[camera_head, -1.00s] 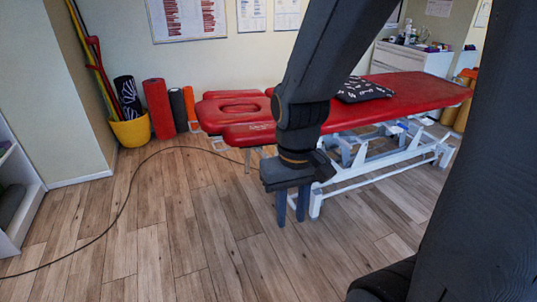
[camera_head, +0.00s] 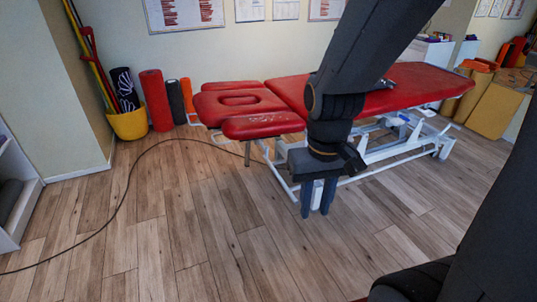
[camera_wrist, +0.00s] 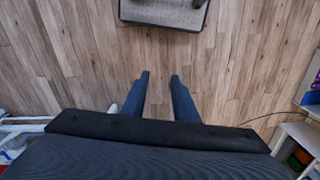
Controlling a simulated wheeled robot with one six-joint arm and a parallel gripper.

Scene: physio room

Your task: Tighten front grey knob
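A red treatment table (camera_head: 400,88) with a white frame stands beyond my arm. Its split head end, with a face-hole cushion (camera_head: 240,101) and a side pad (camera_head: 263,125), points left. A short grey post (camera_head: 247,153) hangs below the side pad. I cannot make out a grey knob in either view. My gripper (camera_head: 316,208) points down in front of the table, above the floor. In the wrist view its two blue fingers (camera_wrist: 160,77) are apart, with only floor between them. My arm hides part of the table and frame.
A black cable (camera_head: 128,190) lies across the wooden floor. A yellow bucket (camera_head: 130,124) and a red roll (camera_head: 156,101) stand by the wall. A white shelf (camera_head: 14,205) is at left.

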